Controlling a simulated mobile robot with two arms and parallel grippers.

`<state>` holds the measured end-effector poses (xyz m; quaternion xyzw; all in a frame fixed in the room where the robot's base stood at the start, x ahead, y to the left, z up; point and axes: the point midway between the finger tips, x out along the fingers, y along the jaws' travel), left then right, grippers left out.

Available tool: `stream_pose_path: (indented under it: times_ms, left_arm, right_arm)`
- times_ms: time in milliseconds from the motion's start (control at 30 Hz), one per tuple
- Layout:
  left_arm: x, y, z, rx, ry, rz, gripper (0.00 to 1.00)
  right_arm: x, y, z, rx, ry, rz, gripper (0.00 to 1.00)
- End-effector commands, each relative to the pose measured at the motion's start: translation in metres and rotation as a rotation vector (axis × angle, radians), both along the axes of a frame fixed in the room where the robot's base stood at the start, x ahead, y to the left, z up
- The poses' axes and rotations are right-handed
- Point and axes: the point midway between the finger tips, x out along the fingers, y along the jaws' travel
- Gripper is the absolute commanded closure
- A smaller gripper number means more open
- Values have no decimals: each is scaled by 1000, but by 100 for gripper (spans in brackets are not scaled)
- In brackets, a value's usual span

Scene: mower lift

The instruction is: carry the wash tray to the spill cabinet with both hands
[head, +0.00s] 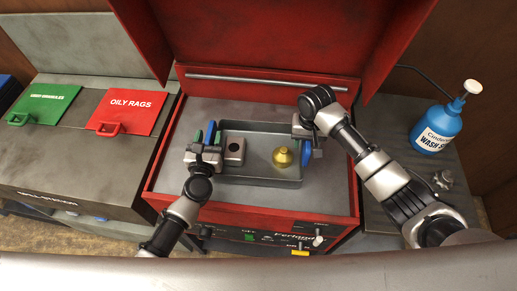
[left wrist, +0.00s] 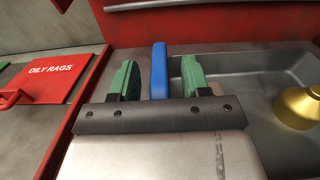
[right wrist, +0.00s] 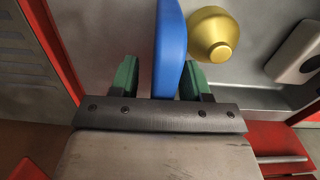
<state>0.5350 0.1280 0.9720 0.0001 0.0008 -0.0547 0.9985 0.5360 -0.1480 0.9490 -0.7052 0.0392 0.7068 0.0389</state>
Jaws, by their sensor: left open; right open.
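The wash tray (head: 262,126) is a grey rectangular tray with a blue handle at each end, resting inside the open red parts washer. It holds a brass, rounded part (head: 282,157) and a grey block with a hole (head: 234,151). My left gripper (head: 209,136) is at the tray's left end; in the left wrist view its open green fingers (left wrist: 160,80) stand on both sides of the left blue handle (left wrist: 159,66). My right gripper (head: 307,148) is at the right end; in the right wrist view its open fingers (right wrist: 158,78) straddle the right blue handle (right wrist: 170,45). Neither is closed on a handle.
The red washer (head: 255,212) has its lid raised behind the tray. At left stands a grey cabinet (head: 60,165) with a green flap and a red "OILY RAGS" flap (head: 127,111). A blue wash bottle (head: 437,127) and a small metal part (head: 443,179) sit at right.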

Motion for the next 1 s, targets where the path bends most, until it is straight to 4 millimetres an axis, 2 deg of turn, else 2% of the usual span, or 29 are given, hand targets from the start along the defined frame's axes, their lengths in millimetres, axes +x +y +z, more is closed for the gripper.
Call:
stream_pose_path:
  times_ms: [300,600,1000]
  left_arm:
    - [2,-1,0,-1,0,-1,53]
    - [1,-1,0,0,0,-1,99]
    - [2,-1,2,0,-3,0,100]
  right_arm:
    - [0,0,-2,1,0,1,53]
    - [0,0,-2,1,0,0,99]
    - [1,0,0,2,-3,0,100]
